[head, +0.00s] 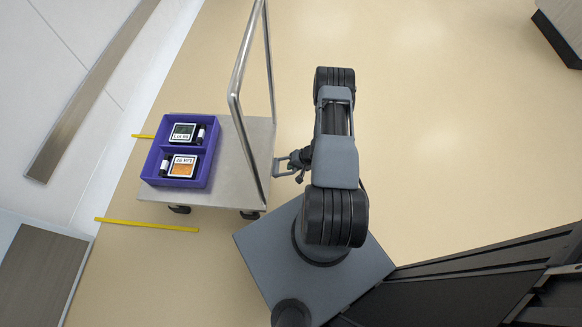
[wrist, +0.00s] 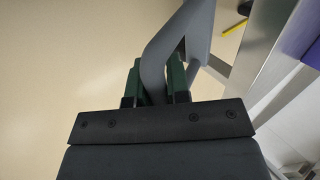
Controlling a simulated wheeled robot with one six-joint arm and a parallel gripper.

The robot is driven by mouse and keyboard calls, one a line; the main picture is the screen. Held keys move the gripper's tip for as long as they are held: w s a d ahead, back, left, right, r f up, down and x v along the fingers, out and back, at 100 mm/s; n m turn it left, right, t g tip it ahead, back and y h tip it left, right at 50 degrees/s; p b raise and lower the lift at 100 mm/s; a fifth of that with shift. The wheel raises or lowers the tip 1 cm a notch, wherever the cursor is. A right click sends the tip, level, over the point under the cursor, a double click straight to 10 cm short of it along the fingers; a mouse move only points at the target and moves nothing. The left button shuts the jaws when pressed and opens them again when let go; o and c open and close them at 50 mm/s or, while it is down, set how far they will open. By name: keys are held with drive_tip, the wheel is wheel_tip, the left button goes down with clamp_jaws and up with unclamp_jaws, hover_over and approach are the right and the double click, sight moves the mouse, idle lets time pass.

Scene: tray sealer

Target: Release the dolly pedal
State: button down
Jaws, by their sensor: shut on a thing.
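The dolly (head: 245,160) is a flat grey metal cart with a tall tubular handle (head: 236,98). Its pedal (head: 279,168) is a small grey lever at the deck's right edge, partly hidden by my gripper in the head view. My gripper (head: 296,164) is at that edge, beside the handle's foot. In the wrist view, my gripper's green fingers (wrist: 154,82) are shut on the pedal, a smooth grey bent bar (wrist: 172,42) that passes between them. The dolly's deck edge (wrist: 268,58) runs along the right of that view.
A purple crate (head: 211,166) with two compartments sits on the dolly, holding labelled packs (head: 180,165) and small bottles. Yellow floor strips (head: 150,225) lie by the dolly's left side. Open floor (head: 440,130) extends to the right. Dark casters (head: 250,215) show under the deck.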

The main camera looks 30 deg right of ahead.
drive_tip(key=shift+a, duration=0.15)
drive_tip(key=c, duration=1.1)
unclamp_jaws()
drive_tip(key=shift+r, duration=0.15)
drive_tip(key=p+v, duration=0.3)
drive_tip(key=v, duration=1)
drive_tip(key=shift+d+r+p, duration=0.2)
drive_tip(key=shift+r+p, duration=0.05)
drive_tip(key=shift+p, duration=0.1)
